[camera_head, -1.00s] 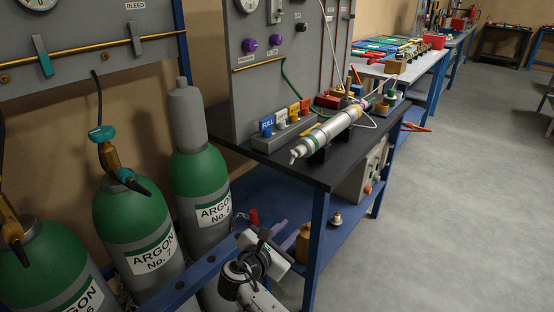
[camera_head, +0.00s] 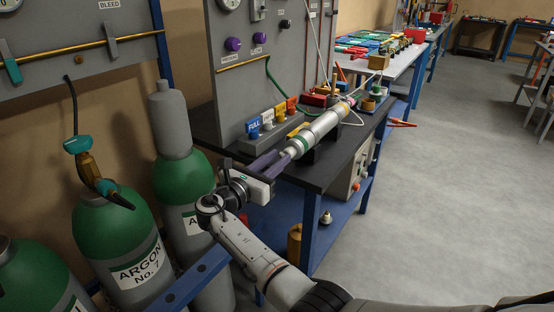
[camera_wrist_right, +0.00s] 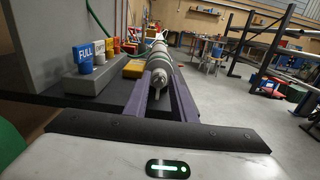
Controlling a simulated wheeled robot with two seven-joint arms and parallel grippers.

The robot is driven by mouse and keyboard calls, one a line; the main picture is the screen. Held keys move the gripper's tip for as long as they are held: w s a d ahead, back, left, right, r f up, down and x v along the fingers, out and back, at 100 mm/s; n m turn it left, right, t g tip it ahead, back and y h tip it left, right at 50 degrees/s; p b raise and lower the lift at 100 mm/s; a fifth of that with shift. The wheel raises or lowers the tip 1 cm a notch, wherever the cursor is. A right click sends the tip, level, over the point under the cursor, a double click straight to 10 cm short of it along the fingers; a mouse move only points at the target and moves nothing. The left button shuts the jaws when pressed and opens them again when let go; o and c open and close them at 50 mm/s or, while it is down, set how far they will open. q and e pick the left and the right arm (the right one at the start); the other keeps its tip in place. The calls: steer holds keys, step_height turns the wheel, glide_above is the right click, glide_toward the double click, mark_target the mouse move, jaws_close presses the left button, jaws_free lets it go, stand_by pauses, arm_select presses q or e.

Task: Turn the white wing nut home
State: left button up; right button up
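A silver cylinder (camera_head: 322,129) with a green band lies horizontally on a stand on the black bench top. The small pale fitting at its near end, where the wing nut appears to be, shows as a narrow light tip (camera_wrist_right: 157,93) in the right wrist view. It is too small there to make out its wings. My right gripper (camera_head: 283,157) points along the cylinder at this end, its purple fingers open. In the right wrist view the fingers (camera_wrist_right: 160,88) stand apart on either side of the tip, and I see no clear contact. My left gripper is not in view.
Blue FULL, white and yellow tags (camera_head: 270,121) stand on a grey block (camera_head: 262,138) left of the cylinder. A grey panel (camera_head: 235,85) rises behind. Green argon bottles (camera_head: 125,235) stand at left. The floor (camera_head: 440,180) at right is clear.

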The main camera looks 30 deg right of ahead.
steer(key=shift+w+d, duration=0.15)
steer(key=shift+d, duration=0.1)
jaws_close()
